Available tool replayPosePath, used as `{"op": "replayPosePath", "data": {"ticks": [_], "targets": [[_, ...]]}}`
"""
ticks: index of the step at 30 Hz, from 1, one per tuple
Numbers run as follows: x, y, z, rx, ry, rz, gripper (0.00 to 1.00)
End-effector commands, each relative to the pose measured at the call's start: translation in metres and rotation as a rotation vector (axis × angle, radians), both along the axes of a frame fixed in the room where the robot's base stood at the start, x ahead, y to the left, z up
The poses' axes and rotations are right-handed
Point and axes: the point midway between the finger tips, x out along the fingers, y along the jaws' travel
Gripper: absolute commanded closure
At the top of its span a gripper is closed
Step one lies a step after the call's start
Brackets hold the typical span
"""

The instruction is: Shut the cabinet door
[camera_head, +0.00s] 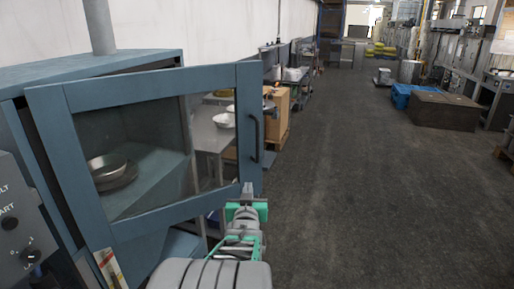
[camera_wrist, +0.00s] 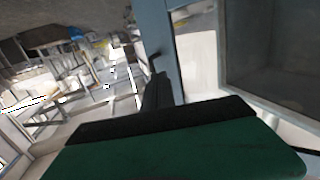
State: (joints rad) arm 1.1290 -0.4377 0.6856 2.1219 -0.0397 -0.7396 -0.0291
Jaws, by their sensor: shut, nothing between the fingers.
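The cabinet door (camera_head: 150,80) is a blue-grey frame with a glass pane and a dark handle (camera_head: 256,138) on its right side. It stands open, swung out from the blue cabinet (camera_head: 110,70) at the left. My gripper (camera_head: 247,190) is shut and empty at the door's lower right corner, below the handle. It looks close to the frame; I cannot tell whether it touches. In the wrist view the door frame (camera_wrist: 160,40) rises beyond the green and black gripper part, with the handle (camera_wrist: 155,62) at its edge. The fingertips are unclear there.
Through the glass, a metal pan (camera_head: 108,168) shows inside the cabinet. A metal table (camera_head: 212,138) with white bowls (camera_head: 224,120) stands behind the door. A cardboard box (camera_head: 277,110) is beyond it. The dark floor (camera_head: 360,180) to the right is clear.

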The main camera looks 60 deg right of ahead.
Motion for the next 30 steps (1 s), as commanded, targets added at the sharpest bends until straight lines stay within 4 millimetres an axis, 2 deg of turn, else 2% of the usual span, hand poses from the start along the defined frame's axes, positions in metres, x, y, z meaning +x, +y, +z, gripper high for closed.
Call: {"op": "replayPosePath", "data": {"ticks": [1,4,8,21,25,30], "targets": [[-0.014,-0.009,0.01,-0.028,-0.014,-0.03,1.0],[-0.02,-0.017,0.014,-0.053,-0.026,-0.048,1.0],[-0.012,-0.033,0.014,-0.052,-0.026,-0.046,1.0],[0.028,-0.118,0.016,-0.051,-0.025,-0.045,1.0],[0.035,-0.133,0.014,-0.051,-0.025,-0.045,1.0],[0.038,-0.139,0.013,-0.052,-0.026,-0.045,1.0]]}}
